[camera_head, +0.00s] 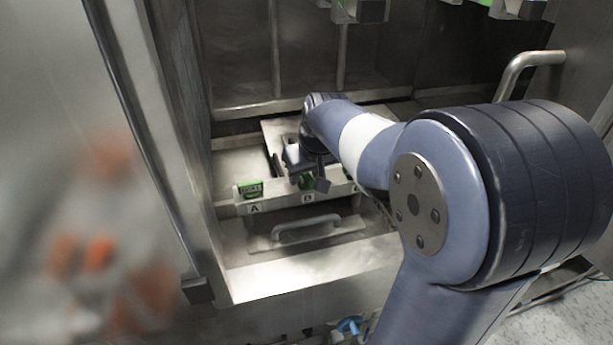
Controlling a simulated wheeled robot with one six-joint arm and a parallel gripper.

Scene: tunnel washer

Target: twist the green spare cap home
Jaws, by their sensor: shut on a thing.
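Another green cap (250,189) sits at the left above the label A, apart from my gripper. A small bit of green shows farther right, mostly hidden by my arm.
A flat panel with a bar handle (306,228) lies below the ledge. A steel door post (165,150) stands close on the left. A curved grab handle (525,70) is at the upper right. A blue knob (349,326) shows at the bottom. My arm covers much of the right side.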

